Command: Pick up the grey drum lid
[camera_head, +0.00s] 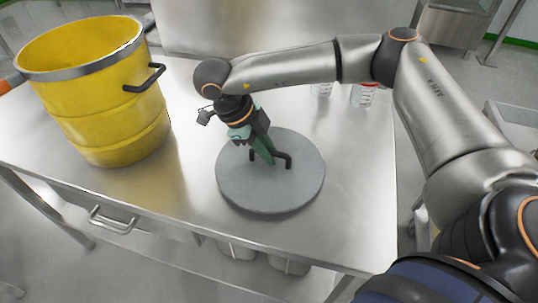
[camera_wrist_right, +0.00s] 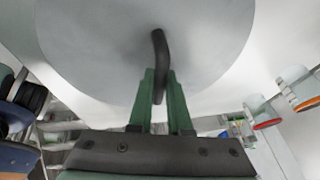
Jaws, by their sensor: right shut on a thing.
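The grey drum lid (camera_head: 240,187) is a flat round disc with a dark bar handle (camera_head: 284,155) on top, at the middle of the steel table in the head view. My right gripper (camera_head: 267,158) reaches down to the handle and is shut on it. In the right wrist view the green fingers (camera_wrist_right: 164,100) stand on both sides of the dark handle (camera_wrist_right: 159,55), with the lid (camera_wrist_right: 95,45) filling the top. Whether the lid touches the table cannot be told. My left gripper is not in view.
A yellow drum (camera_head: 95,100), open at the top, stands on the table (camera_head: 345,215) at the left. The table is clear to the right of the lid.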

